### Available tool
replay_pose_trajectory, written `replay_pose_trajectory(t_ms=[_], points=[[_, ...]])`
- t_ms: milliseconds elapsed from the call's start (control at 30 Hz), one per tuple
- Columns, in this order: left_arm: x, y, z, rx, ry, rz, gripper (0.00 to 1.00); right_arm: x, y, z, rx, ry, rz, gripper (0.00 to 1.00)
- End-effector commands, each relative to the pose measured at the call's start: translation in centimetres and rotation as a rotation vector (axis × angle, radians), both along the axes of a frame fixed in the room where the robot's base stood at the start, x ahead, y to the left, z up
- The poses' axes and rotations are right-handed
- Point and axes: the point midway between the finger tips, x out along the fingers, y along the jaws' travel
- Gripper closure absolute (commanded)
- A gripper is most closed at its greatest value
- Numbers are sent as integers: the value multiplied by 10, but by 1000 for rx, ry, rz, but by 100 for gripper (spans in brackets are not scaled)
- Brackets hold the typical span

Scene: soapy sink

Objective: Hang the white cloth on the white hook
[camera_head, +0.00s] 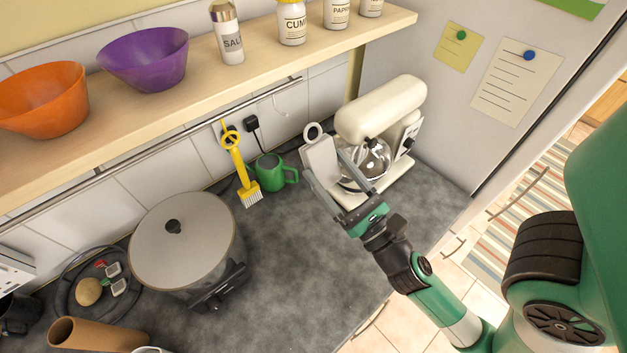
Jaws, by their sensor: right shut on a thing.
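The ring and the hook look apart. My left gripper is out of view.
A large lidded pot (183,240) stands at left. The front middle counter (300,270) is clear.

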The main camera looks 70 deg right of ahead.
Motion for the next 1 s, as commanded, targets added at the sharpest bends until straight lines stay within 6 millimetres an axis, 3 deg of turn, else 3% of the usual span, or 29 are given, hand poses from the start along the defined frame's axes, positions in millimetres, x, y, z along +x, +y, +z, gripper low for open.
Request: replay_pose_trajectory(t_ms=[367,1000], points=[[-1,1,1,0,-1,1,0,1,0,2,-6,-9,9,71],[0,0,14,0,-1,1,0,37,-23,-2,-5,-9,7,71]])
